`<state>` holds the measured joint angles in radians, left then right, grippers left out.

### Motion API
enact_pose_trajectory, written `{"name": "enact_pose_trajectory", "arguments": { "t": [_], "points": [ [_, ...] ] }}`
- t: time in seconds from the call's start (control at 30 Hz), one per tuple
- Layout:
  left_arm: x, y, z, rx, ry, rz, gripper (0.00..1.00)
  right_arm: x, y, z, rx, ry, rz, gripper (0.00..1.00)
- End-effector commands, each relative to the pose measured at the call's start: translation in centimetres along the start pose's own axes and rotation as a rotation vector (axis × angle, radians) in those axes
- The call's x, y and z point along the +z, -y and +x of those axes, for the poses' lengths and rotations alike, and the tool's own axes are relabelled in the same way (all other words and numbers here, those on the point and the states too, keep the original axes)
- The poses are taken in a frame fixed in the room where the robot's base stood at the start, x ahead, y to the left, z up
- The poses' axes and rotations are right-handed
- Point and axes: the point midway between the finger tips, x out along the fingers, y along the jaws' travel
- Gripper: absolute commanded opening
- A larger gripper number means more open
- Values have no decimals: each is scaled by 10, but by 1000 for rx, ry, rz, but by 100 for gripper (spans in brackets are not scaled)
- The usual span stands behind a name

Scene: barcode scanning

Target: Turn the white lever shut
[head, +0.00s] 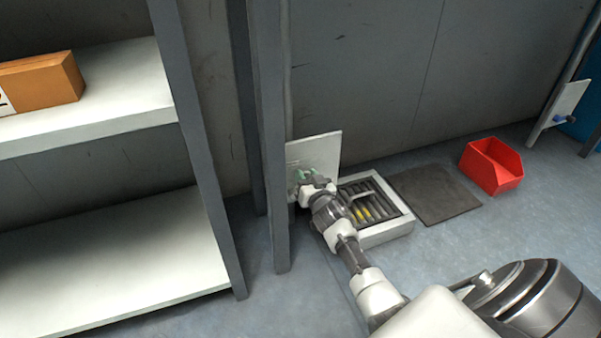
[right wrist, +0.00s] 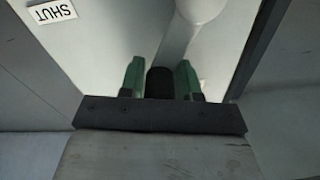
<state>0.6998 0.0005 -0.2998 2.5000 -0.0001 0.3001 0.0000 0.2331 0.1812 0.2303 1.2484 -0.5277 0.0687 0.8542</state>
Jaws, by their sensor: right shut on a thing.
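The white lever shows in the right wrist view, with a round white hub (right wrist: 202,8) at the top and a pale arm (right wrist: 180,40) running down to a black end (right wrist: 160,82). My right gripper (right wrist: 160,76) is shut on this black end, with one green finger on each side. In the head view my right gripper (head: 305,176) is at a white panel (head: 322,150) on a grey post, and the hand hides the lever there. A "SHUT" label (right wrist: 52,12) is at the upper left in the wrist view, away from the lever arm. My left gripper is not in view.
A grey shelf (head: 120,255) stands left, with a brown box (head: 42,82) on its upper board.

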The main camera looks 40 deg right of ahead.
Motion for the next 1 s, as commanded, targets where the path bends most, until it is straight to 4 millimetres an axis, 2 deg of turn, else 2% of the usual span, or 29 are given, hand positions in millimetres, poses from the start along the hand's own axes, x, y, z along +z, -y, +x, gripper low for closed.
{"name": "enact_pose_trajectory", "arguments": {
  "t": [0.03,0.37,0.77,1.0],
  "points": [
    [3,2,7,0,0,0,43,-1,-11,0,17,9,33,0],
    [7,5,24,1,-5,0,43,11,-32,-1,18,7,344,0],
    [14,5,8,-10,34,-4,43,35,-50,-1,18,4,716,0],
    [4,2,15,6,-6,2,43,47,-55,-1,17,4,892,0]
  ]
}}
